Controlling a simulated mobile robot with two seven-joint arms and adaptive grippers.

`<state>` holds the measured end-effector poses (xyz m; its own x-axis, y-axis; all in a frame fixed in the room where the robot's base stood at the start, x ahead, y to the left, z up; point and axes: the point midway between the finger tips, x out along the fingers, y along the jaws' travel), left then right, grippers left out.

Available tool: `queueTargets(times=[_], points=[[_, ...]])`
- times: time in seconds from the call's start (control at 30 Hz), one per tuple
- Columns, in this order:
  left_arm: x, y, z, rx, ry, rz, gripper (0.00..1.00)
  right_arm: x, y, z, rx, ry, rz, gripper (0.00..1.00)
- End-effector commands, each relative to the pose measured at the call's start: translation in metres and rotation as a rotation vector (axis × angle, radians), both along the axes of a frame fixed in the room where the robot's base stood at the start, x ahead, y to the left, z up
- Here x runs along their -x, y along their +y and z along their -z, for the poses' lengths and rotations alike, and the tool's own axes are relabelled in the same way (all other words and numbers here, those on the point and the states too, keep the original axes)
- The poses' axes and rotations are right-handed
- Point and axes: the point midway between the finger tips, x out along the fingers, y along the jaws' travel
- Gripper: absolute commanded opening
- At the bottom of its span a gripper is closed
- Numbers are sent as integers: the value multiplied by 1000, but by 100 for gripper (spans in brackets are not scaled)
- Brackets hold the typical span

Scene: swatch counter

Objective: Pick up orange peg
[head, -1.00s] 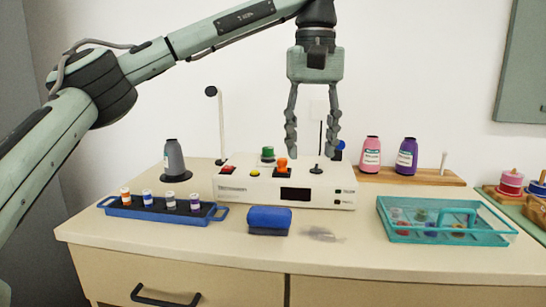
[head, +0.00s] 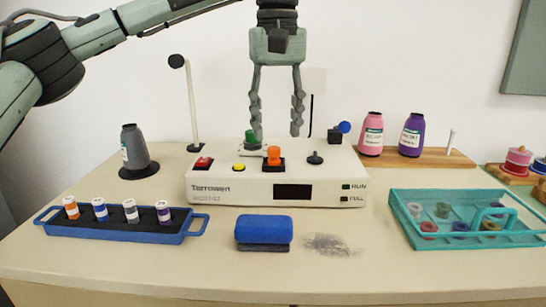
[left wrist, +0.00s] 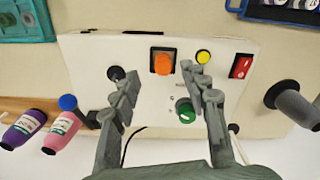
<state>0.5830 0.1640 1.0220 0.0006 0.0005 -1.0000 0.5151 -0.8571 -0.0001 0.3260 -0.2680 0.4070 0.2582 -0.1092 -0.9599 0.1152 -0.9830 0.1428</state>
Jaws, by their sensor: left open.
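The orange peg (head: 273,155) stands upright in a dark square base on top of the white machine (head: 230,186), near its front edge. In the left wrist view the orange peg (left wrist: 162,64) sits beyond the fingertips, roughly between their lines. My left gripper (head: 275,130) is open and empty, pointing down above and behind the peg. In the left wrist view its two fingers (left wrist: 165,82) are spread wide, with the green knob (left wrist: 186,112) between them. My right gripper is in neither view.
A yellow button (head: 239,167), a red switch (head: 203,163) and a black knob (head: 315,158) flank the peg. A blue block (head: 263,229) lies in front. A blue tray (head: 150,234) holds small bottles at left; a teal tray (head: 415,236) is at right.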

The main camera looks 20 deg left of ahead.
Motion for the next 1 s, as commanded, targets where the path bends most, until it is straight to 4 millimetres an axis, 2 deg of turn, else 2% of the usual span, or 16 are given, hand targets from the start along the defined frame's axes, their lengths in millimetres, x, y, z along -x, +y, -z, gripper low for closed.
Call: queueTargets(times=[0.2,0.3,0.57,0.9,1.0], points=[[-2,6,33,0,1,0,45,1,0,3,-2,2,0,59],[-2,6,42,0,1,-1,45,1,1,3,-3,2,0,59],[-2,6,45,1,-1,-1,45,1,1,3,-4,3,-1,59],[-2,6,44,1,-1,-1,5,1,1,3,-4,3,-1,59],[-2,6,44,1,-1,-1,5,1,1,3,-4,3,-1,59]])
